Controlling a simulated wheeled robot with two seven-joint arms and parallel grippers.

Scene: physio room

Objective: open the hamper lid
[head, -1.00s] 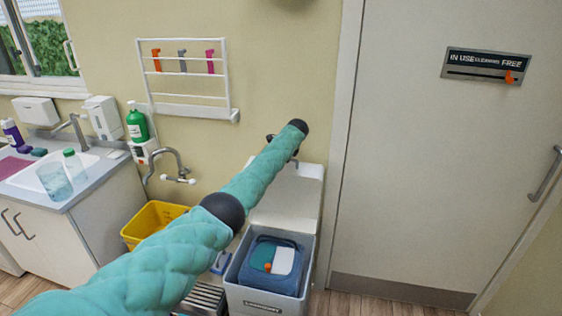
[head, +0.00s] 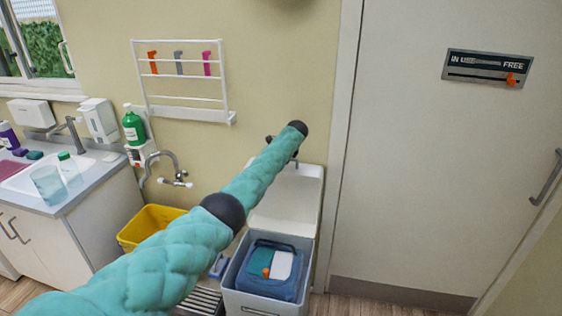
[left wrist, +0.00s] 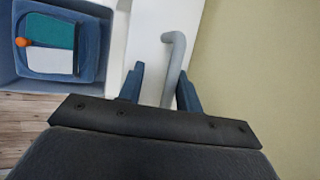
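The hamper (head: 268,304) is a grey bin low by the wall, left of the door. Its white lid (head: 283,205) stands raised at the back, near the wall, and the inside shows from above. In the left wrist view the lid's grey bar handle (left wrist: 173,60) lies between the fingers of my left gripper (left wrist: 160,88). The fingers are apart, with a gap between the left finger and the bar. In the head view my left gripper (head: 285,150) is at the lid's top edge, mostly hidden by my arm. My right gripper is out of view.
Blue contents with a green and white panel (head: 272,263) sit in the hamper. A yellow bin (head: 150,222) stands to its left, below a tap (head: 165,165). A closed white door (head: 430,180) is on the right. A sink counter (head: 75,200) is at far left.

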